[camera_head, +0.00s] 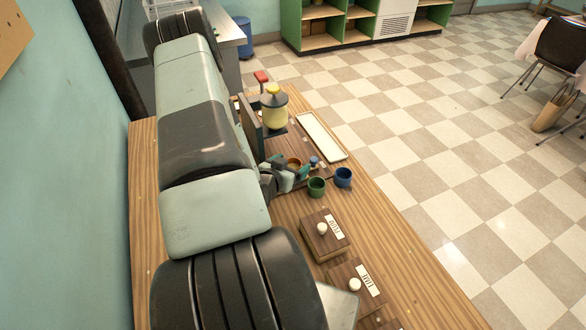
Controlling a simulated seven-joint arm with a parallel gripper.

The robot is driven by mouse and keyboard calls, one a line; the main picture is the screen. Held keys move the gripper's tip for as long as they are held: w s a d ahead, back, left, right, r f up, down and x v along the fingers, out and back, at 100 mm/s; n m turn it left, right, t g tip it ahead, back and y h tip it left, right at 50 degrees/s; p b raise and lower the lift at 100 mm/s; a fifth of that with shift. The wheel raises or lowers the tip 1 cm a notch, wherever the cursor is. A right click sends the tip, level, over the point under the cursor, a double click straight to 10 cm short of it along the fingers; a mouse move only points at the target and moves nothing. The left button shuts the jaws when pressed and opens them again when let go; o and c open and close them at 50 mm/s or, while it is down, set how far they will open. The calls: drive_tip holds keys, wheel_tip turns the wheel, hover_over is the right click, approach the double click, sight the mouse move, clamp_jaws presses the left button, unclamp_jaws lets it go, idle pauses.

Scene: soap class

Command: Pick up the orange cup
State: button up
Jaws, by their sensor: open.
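A small orange-brown cup (294,163) stands on a dark wooden board (323,177) on the table. My arm reaches in from the left, and my gripper (290,170) is low over the board at the near side of this cup. Its teal-tipped fingers are apart. Part of the cup is hidden behind the gripper, so I cannot tell whether the fingers touch it or stand around it.
A green cup (316,187) and a blue cup (343,177) stand just right of my gripper. A yellow container (273,108) and a pale tray (321,138) are behind. Wooden boxes with white knobs (325,235) stand in front. The table's right edge is near.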

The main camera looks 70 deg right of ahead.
drive_tip(key=c, duration=1.2)
drive_tip(key=shift+r, duration=0.1)
